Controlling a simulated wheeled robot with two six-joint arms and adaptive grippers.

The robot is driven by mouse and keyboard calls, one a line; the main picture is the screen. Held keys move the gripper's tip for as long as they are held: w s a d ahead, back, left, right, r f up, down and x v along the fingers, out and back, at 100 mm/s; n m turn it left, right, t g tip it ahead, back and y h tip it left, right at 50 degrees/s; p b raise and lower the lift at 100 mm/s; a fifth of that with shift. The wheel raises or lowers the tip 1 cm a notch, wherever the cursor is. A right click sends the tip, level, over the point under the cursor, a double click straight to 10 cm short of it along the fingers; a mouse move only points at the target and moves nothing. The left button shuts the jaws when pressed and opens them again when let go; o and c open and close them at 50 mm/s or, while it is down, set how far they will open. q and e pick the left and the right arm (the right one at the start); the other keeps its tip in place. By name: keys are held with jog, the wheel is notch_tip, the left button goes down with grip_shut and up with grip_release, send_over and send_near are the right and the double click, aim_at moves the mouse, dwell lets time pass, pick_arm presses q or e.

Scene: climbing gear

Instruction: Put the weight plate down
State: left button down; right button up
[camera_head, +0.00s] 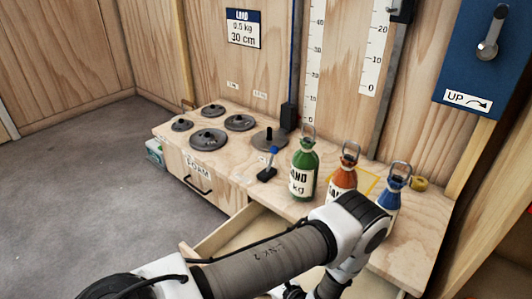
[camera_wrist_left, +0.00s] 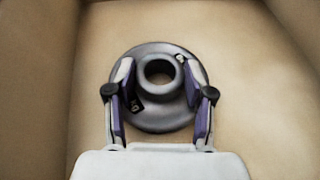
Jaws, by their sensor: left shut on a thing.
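The weight plate (camera_wrist_left: 160,112) is a round dark grey disc with a raised ring and a hole at its middle. In the left wrist view it is inside the wooden drawer, and my left gripper (camera_wrist_left: 157,66) is shut on its raised middle, one finger on each side. Whether the plate touches the drawer floor (camera_wrist_left: 235,90) cannot be told. In the head view my left arm reaches over the open drawer (camera_head: 235,233), and the plate is hidden. My right gripper is not in view.
Several other plates (camera_head: 208,138) sit on the bench's left part. A small blue-knobbed lever (camera_head: 268,169) stands near the drawer.

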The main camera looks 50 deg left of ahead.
pick_arm(q)
jog(key=shift+f, duration=0.1)
jog(key=shift+c, duration=2.2)
grip_release()
